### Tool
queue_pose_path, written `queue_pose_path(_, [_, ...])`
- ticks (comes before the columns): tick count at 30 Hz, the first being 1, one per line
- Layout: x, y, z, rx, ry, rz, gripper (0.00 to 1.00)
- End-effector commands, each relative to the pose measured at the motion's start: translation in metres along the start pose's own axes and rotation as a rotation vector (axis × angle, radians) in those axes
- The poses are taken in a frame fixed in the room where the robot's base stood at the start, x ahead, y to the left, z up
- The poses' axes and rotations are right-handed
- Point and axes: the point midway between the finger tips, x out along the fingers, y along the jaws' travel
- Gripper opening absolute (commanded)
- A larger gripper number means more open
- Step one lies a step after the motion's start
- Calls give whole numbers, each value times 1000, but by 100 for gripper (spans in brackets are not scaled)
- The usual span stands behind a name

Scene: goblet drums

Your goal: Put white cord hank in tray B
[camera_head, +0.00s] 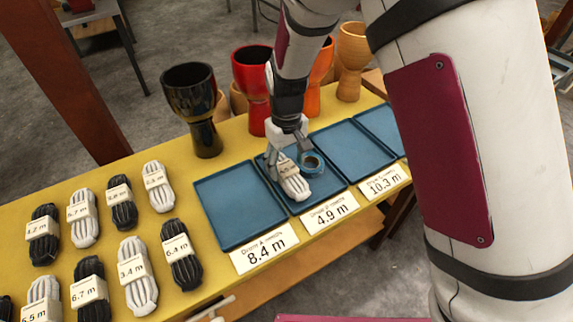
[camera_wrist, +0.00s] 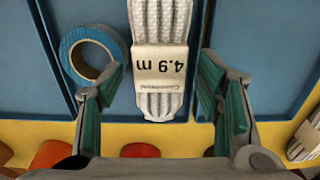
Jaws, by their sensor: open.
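The white cord hank (camera_head: 294,186), with a pale band reading 4.9 m, lies in the second blue tray from the left (camera_head: 339,183), whose card (camera_head: 329,212) also reads 4.9 m. The hank shows in the wrist view (camera_wrist: 160,68) too, resting lengthwise. My gripper (camera_head: 289,156) is open just over the hank's drum-side end. In the wrist view its green-padded fingers (camera_wrist: 162,90) stand on either side of the hank with gaps. A blue tape roll (camera_head: 312,162) lies beside the hank in the same tray, close to one finger in the wrist view (camera_wrist: 91,55).
The left tray (camera_head: 238,208), marked 8.4 m, is empty; the 10.3 m tray (camera_head: 350,148) looks bare where visible. Goblet drums, including a black one (camera_head: 193,105) and a red one (camera_head: 253,85), stand behind. Several black and white hanks (camera_head: 133,272) fill the table's left.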

Motion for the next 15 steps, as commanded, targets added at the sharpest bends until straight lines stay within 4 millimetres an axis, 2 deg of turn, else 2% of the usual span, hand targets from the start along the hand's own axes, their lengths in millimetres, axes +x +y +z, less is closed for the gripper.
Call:
queue_pose_path(9, [-67, 0, -1, 0, 5, 0, 59])
queue_pose_path(15, [-96, 0, 0, 1, 2, 0, 59])
